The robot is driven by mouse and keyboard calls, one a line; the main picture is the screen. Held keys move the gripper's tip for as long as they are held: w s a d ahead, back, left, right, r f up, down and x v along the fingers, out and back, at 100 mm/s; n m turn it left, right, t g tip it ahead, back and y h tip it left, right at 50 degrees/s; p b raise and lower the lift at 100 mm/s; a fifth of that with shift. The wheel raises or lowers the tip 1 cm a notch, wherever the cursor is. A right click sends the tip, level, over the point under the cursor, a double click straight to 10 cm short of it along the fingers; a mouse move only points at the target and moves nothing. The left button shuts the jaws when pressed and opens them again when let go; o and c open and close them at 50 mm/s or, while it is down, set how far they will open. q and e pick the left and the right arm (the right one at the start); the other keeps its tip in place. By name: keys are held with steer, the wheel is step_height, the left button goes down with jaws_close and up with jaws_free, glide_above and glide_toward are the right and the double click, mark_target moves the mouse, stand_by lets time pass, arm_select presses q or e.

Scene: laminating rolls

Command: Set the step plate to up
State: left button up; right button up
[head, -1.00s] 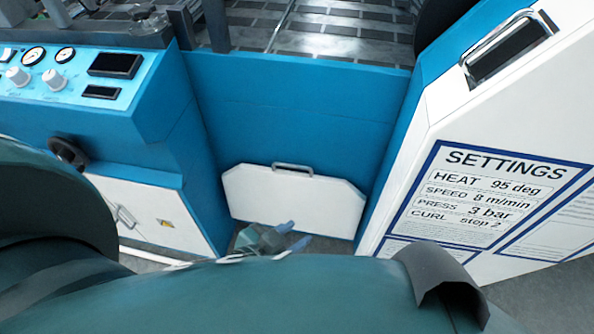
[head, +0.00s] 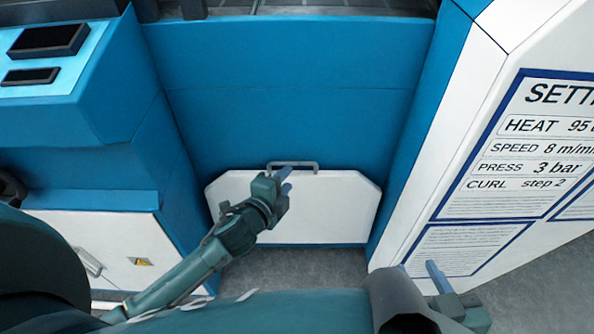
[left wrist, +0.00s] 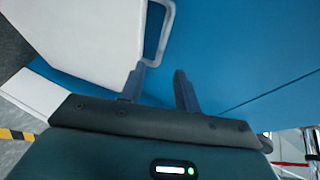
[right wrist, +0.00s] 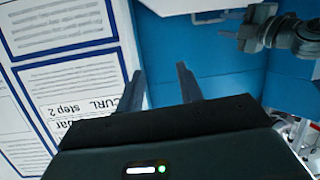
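The step plate (head: 330,210) is a white panel with cut upper corners, low against the blue machine front in the head view. Its metal handle (head: 308,164) is at its upper edge. My left gripper (head: 283,176) is in front of the plate's top, by the handle's left part. In the left wrist view, its fingers (left wrist: 158,80) are apart with nothing between them; the handle (left wrist: 165,30) lies just beyond the tips, and the plate (left wrist: 90,30) is upper left. My right gripper (head: 434,268) is low by the settings panel; its fingers (right wrist: 160,78) are apart and empty.
The white settings panel (head: 475,230) stands close on the right. A blue control cabinet (head: 130,90) with a white door (head: 100,245) stands on the left. Grey floor (head: 310,265) shows in front of the plate, between them.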

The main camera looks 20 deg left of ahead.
mark_target(300, 165)
arm_select(q)
steer(key=b+x, duration=0.1)
steer(key=x, duration=0.5)
steer(key=shift+f, duration=0.15)
steer(key=shift+w+d+f+b, duration=0.1)
steer(key=shift+w+b, duration=0.2)
steer(key=shift+w, duration=0.25)
arm_select(e)
steer(key=shift+w+a+t+y, duration=0.15)
steer(key=shift+w+t+y, duration=0.2)
steer(key=shift+t, duration=0.45)
arm_select(q)
steer(key=shift+c, duration=0.5)
jaws_close()
